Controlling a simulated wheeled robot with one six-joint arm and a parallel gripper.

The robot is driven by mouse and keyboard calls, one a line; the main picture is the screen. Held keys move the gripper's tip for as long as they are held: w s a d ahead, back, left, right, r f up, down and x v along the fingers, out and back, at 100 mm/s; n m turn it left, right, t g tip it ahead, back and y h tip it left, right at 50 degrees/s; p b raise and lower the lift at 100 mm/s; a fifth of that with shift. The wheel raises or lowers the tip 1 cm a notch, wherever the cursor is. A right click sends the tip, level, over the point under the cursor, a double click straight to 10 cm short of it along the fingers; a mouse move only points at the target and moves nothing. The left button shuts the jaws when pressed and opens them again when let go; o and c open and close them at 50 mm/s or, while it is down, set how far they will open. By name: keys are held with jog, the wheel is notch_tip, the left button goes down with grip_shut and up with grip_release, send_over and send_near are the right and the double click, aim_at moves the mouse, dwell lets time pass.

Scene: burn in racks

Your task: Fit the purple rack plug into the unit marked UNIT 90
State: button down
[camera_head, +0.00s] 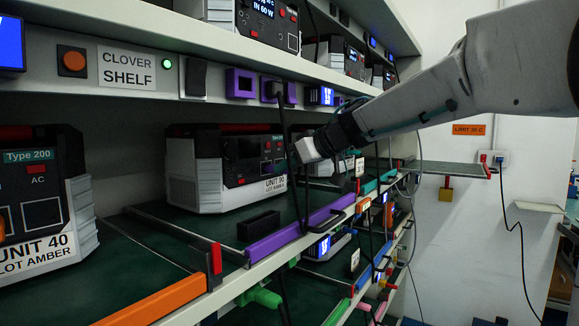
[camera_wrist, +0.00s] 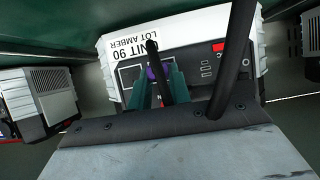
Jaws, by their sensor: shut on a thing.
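UNIT 90 (camera_head: 208,168) is a white and black box on the middle shelf, with its label low on the front beside my gripper. My gripper (camera_head: 293,158) is in front of the unit's right side. Its teal fingers (camera_wrist: 158,84) are shut on the purple rack plug (camera_wrist: 153,73), of which only a small part shows. A black cable runs across the fingers. The plug appears close to the unit's front; whether it touches is hidden.
UNIT 40 (camera_head: 42,205) stands at the left on the same shelf. A purple rail (camera_head: 300,230) and a black block (camera_head: 258,226) lie before UNIT 90. Purple sockets (camera_head: 240,84) sit on the upper shelf edge. Black cables hang in front of the shelves.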

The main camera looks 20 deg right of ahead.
jog(key=shift+w+a, duration=0.5)
jog(key=shift+w, duration=0.15)
jog(key=c, duration=1.2)
grip_release()
jog(key=v, duration=0.7)
jog(key=shift+s+d+r, duration=0.2)
jog(key=shift+s, duration=0.05)
